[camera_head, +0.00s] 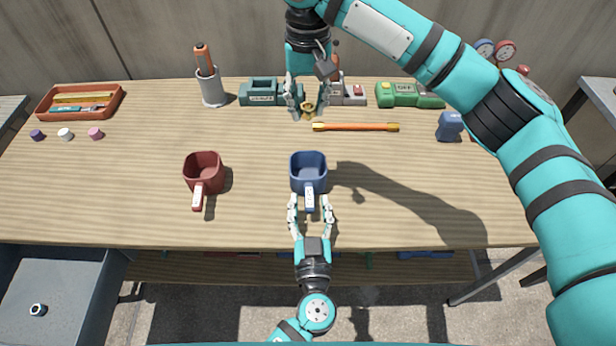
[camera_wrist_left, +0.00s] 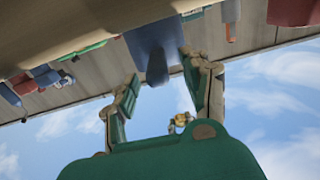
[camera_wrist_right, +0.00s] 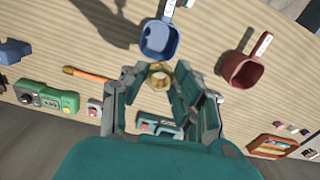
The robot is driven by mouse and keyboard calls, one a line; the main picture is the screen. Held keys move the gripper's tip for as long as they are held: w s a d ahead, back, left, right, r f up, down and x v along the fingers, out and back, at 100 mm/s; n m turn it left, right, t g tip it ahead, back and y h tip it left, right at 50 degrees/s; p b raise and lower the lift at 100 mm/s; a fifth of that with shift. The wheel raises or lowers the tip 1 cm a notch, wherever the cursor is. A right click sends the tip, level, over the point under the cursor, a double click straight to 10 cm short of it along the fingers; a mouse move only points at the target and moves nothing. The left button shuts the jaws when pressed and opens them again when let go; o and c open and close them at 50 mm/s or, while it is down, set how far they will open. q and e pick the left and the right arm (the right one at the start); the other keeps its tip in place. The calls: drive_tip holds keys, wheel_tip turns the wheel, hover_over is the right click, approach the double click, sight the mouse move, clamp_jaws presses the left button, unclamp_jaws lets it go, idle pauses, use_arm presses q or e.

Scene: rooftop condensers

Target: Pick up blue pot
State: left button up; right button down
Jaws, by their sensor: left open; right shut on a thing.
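The blue pot (camera_head: 309,166) stands upright on the workbench, its handle (camera_head: 309,198) pointing toward the front edge. My left gripper (camera_head: 310,204) is open, its fingers on either side of the handle. In the left wrist view the blue pot (camera_wrist_left: 152,40) and handle lie ahead between the open fingers (camera_wrist_left: 162,88); contact is not clear. My right gripper (camera_head: 298,106) is at the back of the bench, shut on a small brass fitting (camera_head: 308,108). The right wrist view also shows this brass fitting (camera_wrist_right: 159,76) between the fingertips.
A red pot (camera_head: 203,168) stands left of the blue pot. An orange-handled rod (camera_head: 356,127), a blue block (camera_head: 449,126), a green device (camera_head: 409,95), a grey cup (camera_head: 212,88) and an orange tray (camera_head: 80,101) sit farther back. The bench between the pots is clear.

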sight(309, 186)
use_arm(q)
drive_tip(key=shift+w, duration=1.25)
drive_tip(key=shift+s, duration=0.1)
clamp_jaws()
